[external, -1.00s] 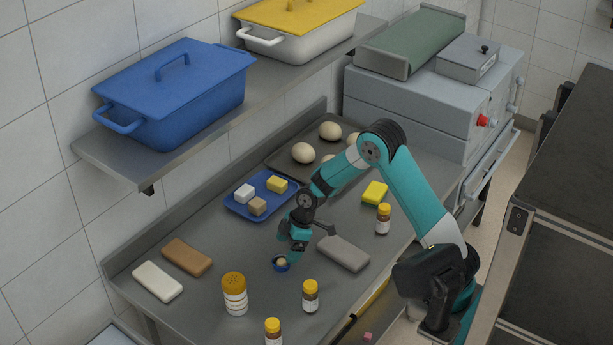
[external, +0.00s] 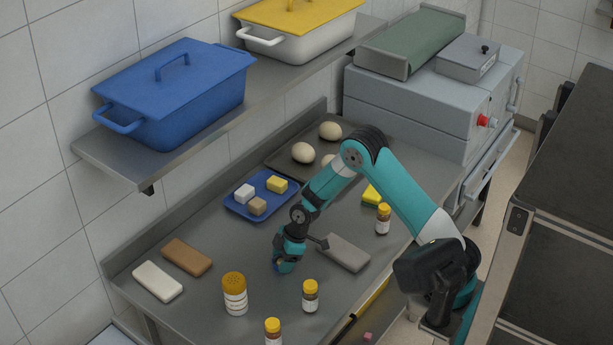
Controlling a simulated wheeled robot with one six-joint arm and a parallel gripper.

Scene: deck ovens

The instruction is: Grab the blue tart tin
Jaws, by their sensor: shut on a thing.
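The blue tart tin (external: 279,267) is small, with something pale tan in it, and stands on the steel counter (external: 205,290) left of the grey slab. My gripper (external: 285,266) points down at it and is shut on it. The gripper's fingers hide most of the tin, so only a sliver of it shows. I cannot tell whether it is touching the counter.
A grey slab (external: 344,253) lies just right of my gripper. A blue tray (external: 238,207) with several blocks lies behind.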

